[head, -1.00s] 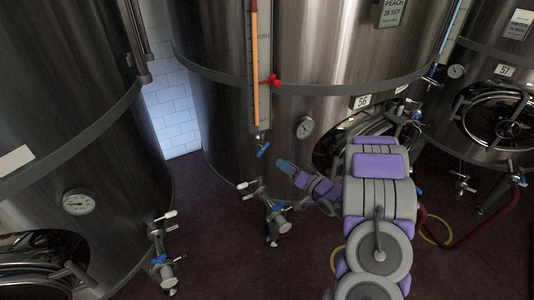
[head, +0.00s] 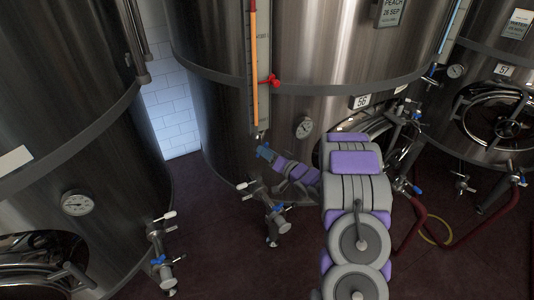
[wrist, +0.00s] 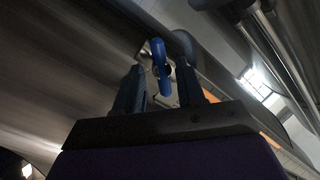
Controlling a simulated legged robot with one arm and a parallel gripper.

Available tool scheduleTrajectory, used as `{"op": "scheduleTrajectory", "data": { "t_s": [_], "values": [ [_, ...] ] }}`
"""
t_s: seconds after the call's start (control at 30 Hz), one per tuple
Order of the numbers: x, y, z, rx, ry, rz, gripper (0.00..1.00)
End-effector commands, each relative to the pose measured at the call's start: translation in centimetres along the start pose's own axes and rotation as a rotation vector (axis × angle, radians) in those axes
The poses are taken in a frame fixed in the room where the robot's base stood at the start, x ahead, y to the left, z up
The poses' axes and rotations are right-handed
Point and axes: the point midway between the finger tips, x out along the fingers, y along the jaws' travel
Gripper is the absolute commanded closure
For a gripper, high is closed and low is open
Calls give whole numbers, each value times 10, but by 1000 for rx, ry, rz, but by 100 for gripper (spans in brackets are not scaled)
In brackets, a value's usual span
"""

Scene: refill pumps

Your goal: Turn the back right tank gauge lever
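The gauge lever is a small blue handle (wrist: 160,62) under the tall gauge (head: 254,70) with an orange column on the large steel tank (head: 330,50) marked 56. In the wrist view my gripper (wrist: 162,85) is open, with one dark finger on each side of the blue lever. In the head view my gripper (head: 266,153) is at the gauge's lower end and largely covers the lever.
A red handle (head: 271,81) sticks out beside the gauge. A valve (head: 274,215) stands low in front of the tank. Another steel tank (head: 70,130) is at the left, with a valve (head: 160,255). Red hose (head: 440,240) lies at the right. Dark floor between is open.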

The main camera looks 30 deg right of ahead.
Motion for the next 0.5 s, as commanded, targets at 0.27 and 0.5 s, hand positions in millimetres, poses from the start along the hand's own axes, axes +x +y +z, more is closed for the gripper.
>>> {"op": "scheduleTrajectory", "data": {
  "t_s": [0.27, 0.5],
  "values": [
    [0, 0, 0, -1, 0, 0, 88],
    [0, 1, 0, 0, -1, 2, 100]
  ]
}}
